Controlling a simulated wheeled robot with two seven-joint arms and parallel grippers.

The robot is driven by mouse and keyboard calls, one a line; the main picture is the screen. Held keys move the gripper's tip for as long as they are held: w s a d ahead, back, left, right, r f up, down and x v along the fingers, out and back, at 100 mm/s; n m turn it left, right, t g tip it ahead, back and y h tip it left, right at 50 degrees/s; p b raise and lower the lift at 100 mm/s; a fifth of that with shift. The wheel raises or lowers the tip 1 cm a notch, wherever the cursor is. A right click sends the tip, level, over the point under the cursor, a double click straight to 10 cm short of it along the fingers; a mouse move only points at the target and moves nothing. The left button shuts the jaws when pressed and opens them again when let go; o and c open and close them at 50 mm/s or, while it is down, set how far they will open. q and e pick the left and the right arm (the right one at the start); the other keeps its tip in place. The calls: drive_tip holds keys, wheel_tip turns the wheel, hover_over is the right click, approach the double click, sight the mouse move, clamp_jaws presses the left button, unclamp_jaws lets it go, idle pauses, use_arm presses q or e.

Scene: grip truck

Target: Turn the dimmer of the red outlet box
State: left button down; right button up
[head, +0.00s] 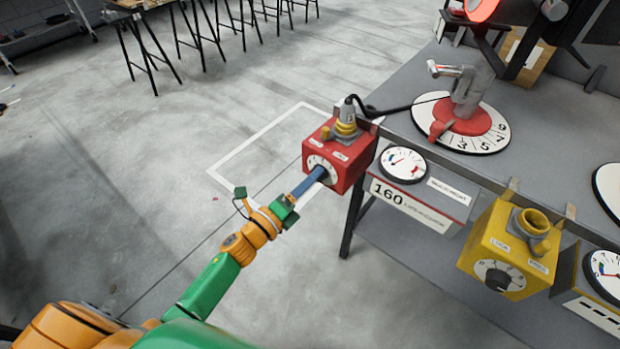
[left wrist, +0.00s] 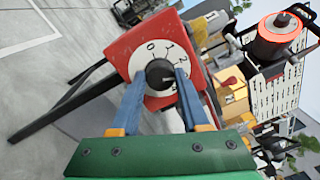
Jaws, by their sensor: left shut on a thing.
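The red outlet box (head: 341,152) hangs at the left edge of the grey bench in the head view. A black cable runs into its top. In the left wrist view the red box (left wrist: 138,58) shows a white dial with numbers 0, 1 and 2 in sight. The black dimmer knob (left wrist: 160,74) sits in the dial's middle. My left gripper (head: 318,175) reaches the box's front face. In the left wrist view its two blue fingers (left wrist: 159,86) are on either side of the knob, shut on it. My right gripper is not in view.
A yellow outlet box (head: 482,245) hangs farther right on the bench (head: 400,122). A gauge (head: 402,164) with a "160" label sits beside the red box. A lamp stand on a numbered disc (head: 490,134) stands on the bench.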

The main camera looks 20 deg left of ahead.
use_arm(q)
drive_tip(key=shift+d+n+y+p, duration=0.2)
drive_tip(key=shift+n+p, duration=0.55)
drive_tip(key=shift+n, duration=2.8)
drive_tip(key=shift+a+n+y+p, duration=0.2)
drive_tip(key=shift+n+p, duration=0.6)
drive_tip(key=shift+n, duration=2.8)
drive_tip(key=shift+d+n+y+p, duration=0.25)
drive_tip(key=shift+n+p, duration=0.5)
drive_tip(key=shift+n, duration=2.8)
drive_tip(key=shift+a, duration=0.1)
drive_tip(key=shift+c, duration=2)
unclamp_jaws()
drive_tip(key=shift+f, duration=0.1)
